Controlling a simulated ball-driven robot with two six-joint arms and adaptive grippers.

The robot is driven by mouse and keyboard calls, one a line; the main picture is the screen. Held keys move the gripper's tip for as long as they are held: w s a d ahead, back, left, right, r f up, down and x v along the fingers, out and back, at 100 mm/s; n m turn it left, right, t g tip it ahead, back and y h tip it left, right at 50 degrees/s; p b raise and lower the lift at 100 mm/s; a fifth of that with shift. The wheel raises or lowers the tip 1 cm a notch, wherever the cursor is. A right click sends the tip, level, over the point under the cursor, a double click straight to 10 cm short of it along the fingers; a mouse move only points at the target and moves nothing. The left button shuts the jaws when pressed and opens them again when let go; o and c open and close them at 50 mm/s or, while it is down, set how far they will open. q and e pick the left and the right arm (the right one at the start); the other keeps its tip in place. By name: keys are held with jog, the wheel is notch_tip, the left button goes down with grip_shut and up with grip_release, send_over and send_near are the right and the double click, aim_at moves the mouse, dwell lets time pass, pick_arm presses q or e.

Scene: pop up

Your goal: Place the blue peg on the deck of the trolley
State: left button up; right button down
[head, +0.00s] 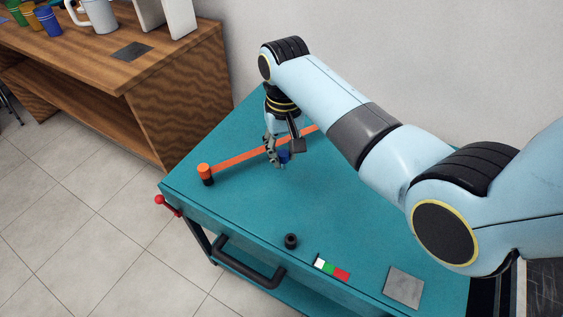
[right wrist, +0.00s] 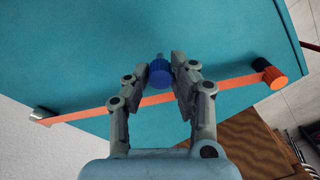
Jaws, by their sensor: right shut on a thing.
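The blue peg (head: 285,156) is between the fingers of my right gripper (head: 280,152), low over the teal deck of the trolley (head: 235,205). The right wrist view shows the blue peg (right wrist: 160,74) held between the two fingertips, with the teal deck (right wrist: 200,30) behind it. My right gripper is shut on it. I cannot tell whether the peg touches the deck. My left gripper is in neither view.
An orange strip (head: 235,159) crosses the deck from an orange-topped black post (head: 205,173). A small black cylinder (head: 291,241), a white-green-red strip (head: 331,268) and a grey plate (head: 404,287) lie nearer. A wooden bench (head: 170,75) stands left.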

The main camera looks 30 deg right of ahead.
jog(key=shift+w+a+f, duration=0.2)
jog(key=shift+a+f, duration=0.05)
jog(key=shift+a, duration=0.1)
jog(key=shift+a+f, duration=0.1)
jog(key=shift+f, duration=0.2)
notch_tip(320, 180, down, 3)
jog(key=shift+f+b, duration=0.2)
jog(key=shift+b, duration=0.15)
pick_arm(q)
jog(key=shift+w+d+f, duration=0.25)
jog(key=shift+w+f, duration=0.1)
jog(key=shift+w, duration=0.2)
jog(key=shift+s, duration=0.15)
pick_arm(e)
jog(key=shift+f, duration=0.15)
jog(key=c, duration=1.1)
grip_release()
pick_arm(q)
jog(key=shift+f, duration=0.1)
